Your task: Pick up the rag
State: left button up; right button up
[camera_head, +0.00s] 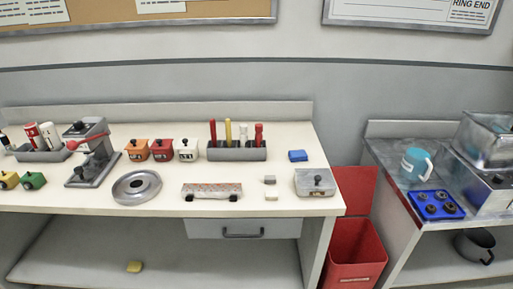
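No item is clearly a rag at this size. A small folded-looking blue item (298,156) lies on the white workbench (264,190), toward its back right; it may be the rag, but I cannot tell. Neither of my grippers is in view.
The bench also holds a grey tool rack (237,152), a lidded metal box (315,182), a round metal disc (137,187) and a lever press (91,158). A red bin (355,255) stands between the bench and the right-hand counter (391,172).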

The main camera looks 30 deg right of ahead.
aim_at(297, 155)
jog(key=z, duration=1.2)
